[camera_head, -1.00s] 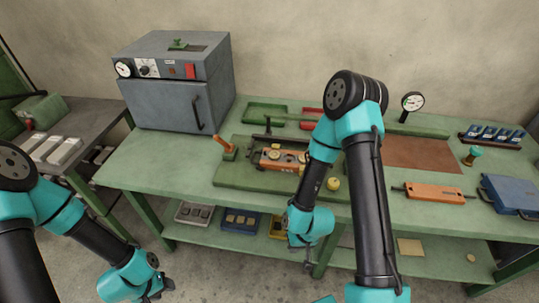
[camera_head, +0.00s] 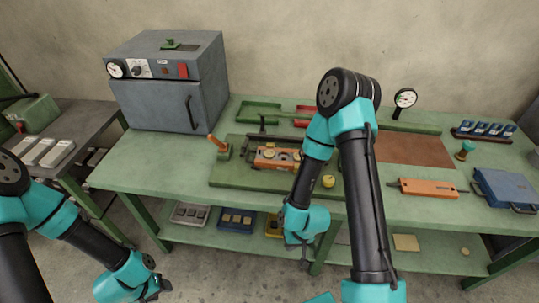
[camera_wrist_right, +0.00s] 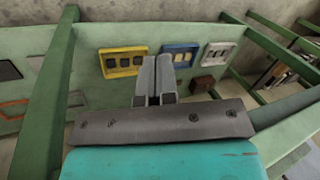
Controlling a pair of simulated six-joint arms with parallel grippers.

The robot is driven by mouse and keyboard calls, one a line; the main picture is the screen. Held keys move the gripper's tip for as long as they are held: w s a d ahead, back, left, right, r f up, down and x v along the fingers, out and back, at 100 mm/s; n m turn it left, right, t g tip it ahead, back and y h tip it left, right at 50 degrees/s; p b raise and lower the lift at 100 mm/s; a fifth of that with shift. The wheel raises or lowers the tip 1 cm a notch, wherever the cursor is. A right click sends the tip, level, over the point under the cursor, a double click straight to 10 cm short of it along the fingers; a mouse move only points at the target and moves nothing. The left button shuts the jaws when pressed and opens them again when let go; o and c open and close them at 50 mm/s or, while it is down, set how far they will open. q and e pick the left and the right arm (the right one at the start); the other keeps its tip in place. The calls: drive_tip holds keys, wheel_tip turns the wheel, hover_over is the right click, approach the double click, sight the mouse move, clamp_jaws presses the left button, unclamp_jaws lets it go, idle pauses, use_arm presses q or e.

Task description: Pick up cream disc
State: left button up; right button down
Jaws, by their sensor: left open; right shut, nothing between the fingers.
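A small pale round piece, apparently the cream disc (camera_head: 465,251), lies on the lower shelf (camera_head: 365,258) at the right. It is too small to make out in detail. My right gripper (camera_head: 307,264) hangs in front of the bench near the lower shelf, well left of the disc. In the right wrist view its fingers (camera_wrist_right: 155,80) are together and empty; I cannot make out the disc there. My left gripper (camera_head: 158,293) is open, low at the left near the floor, far from the disc. Nothing shows in it.
A flat tan square (camera_head: 406,242) lies on the shelf left of the disc. Blue (camera_wrist_right: 180,55) and yellow (camera_wrist_right: 123,61) trays stand there too.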

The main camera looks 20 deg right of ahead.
drive_tip(key=c, duration=1.8)
unclamp_jaws()
drive_tip(key=shift+c, duration=0.2)
drive_tip(key=o, duration=0.9)
